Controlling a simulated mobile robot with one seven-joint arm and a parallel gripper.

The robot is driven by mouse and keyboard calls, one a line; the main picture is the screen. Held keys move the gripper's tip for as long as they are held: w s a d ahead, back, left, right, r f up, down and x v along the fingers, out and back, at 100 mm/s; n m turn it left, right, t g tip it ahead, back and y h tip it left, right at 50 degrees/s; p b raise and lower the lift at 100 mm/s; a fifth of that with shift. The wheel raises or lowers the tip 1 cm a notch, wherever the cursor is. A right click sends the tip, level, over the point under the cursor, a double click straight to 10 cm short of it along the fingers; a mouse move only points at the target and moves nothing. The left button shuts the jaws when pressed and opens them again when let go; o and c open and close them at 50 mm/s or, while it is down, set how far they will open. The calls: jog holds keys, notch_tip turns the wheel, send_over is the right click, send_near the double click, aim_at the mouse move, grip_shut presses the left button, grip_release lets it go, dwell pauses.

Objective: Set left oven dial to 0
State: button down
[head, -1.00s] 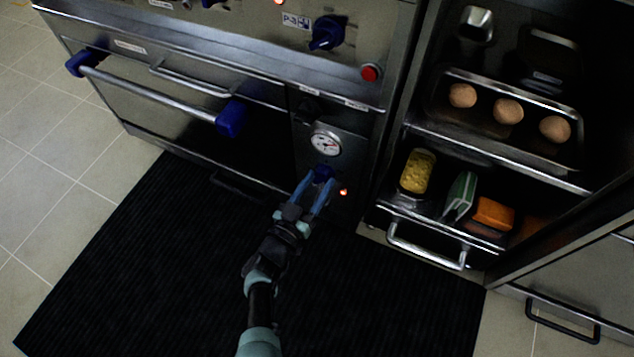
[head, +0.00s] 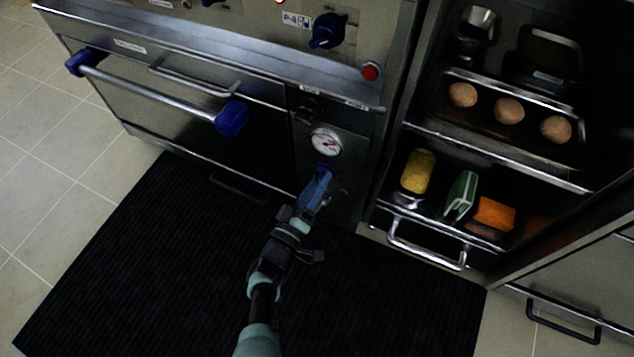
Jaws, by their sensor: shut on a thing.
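A small blue oven dial (head: 324,169) sits on the oven's narrow control panel, just below a round white gauge (head: 326,142). My gripper (head: 317,182) reaches up from below with its blue fingers on this dial, and it is shut on it. The fingers look turned edge-on to the camera and cover most of the dial, so its pointer and markings cannot be read.
A larger blue knob (head: 327,31) and a red button (head: 370,72) are on the panel above. The oven door handle (head: 150,96) juts out at left. At right an open cabinet (head: 480,150) holds food and has a pull handle (head: 427,249). The dark floor mat (head: 130,270) is clear.

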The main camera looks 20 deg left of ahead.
jog(key=shift+n, duration=0.4)
jog(key=shift+c, duration=1.7)
grip_release()
jog(key=s+a+p, duration=0.1)
jog(key=s+p, duration=0.3)
jog(key=s, duration=0.9)
jog(key=shift+f, duration=0.4)
jog(key=shift+w, duration=0.1)
